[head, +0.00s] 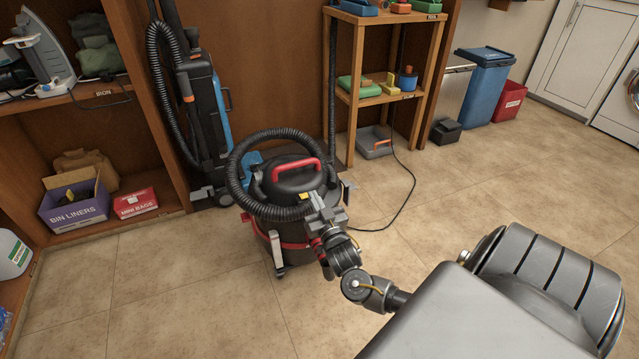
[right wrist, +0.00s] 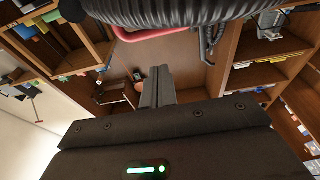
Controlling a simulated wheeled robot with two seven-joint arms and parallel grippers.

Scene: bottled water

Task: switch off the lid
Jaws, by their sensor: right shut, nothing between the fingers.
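A canister vacuum cleaner (head: 290,168) stands on the tiled floor in the middle of the head view. It has a dark lid, a red carry handle (head: 296,169) and a black ribbed hose (head: 238,172) looped around it. My right gripper (head: 314,203) is shut and empty at the front right of the lid, beside a small yellow part (head: 304,197). I cannot tell whether it touches the lid. The right wrist view shows the shut fingers (right wrist: 157,86) below the hose (right wrist: 190,10). The state of the lid switch cannot be made out. My left gripper is not in view.
An upright vacuum (head: 205,120) leans behind the canister. A wooden shelf (head: 385,100) stands behind right, with a black cord (head: 408,200) on the floor. Bin liners (head: 75,208) and a red box (head: 135,203) sit in the left cabinet. The front floor is clear.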

